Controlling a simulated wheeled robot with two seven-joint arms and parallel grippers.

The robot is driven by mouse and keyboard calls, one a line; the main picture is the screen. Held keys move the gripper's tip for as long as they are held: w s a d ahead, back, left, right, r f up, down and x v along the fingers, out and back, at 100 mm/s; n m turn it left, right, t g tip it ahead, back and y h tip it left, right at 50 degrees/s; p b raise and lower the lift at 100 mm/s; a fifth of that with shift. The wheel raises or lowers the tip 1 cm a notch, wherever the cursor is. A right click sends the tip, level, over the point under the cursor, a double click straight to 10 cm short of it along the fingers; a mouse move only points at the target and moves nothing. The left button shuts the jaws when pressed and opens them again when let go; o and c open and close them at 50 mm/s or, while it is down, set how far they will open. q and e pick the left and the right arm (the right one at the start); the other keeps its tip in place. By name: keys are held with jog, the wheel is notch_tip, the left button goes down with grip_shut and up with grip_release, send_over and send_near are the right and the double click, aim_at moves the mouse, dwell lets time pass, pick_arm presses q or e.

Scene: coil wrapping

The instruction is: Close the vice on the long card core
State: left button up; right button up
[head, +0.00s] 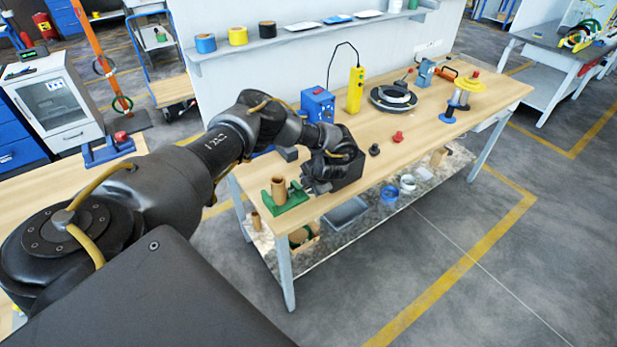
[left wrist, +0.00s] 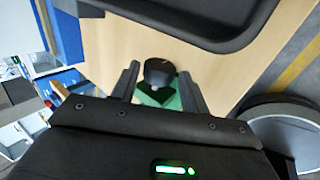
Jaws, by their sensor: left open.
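The green vice (head: 290,198) sits at the near left corner of the wooden bench. A brown card core (head: 278,187) stands upright at its left part. My left gripper (head: 312,186) is at the right of the vice, low over the bench. In the left wrist view the gripper (left wrist: 160,86) is open, with a dark round knob (left wrist: 158,72) showing between its fingers. Green parts of the vice (left wrist: 160,97) show below the knob. I cannot tell whether the fingers touch the knob. My right gripper is not in view.
A black box (head: 350,172) stands close beside my left gripper. A blue box (head: 318,104), a yellow pendant (head: 355,90) and a dark turntable (head: 393,97) are further back. The bench front edge is close.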

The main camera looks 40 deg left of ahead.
pick_arm(q)
jog(key=shift+a, duration=0.1)
jog(key=c, duration=0.6)
jog(key=shift+w+a+f+g+h+b, duration=0.1)
jog(key=shift+a+g+h+b, duration=0.2)
jog(key=shift+h+b, duration=1)
jog(key=shift+h, duration=0.2)
jog(key=shift+r+h, duration=0.25)
jog(key=shift+h, duration=0.05)
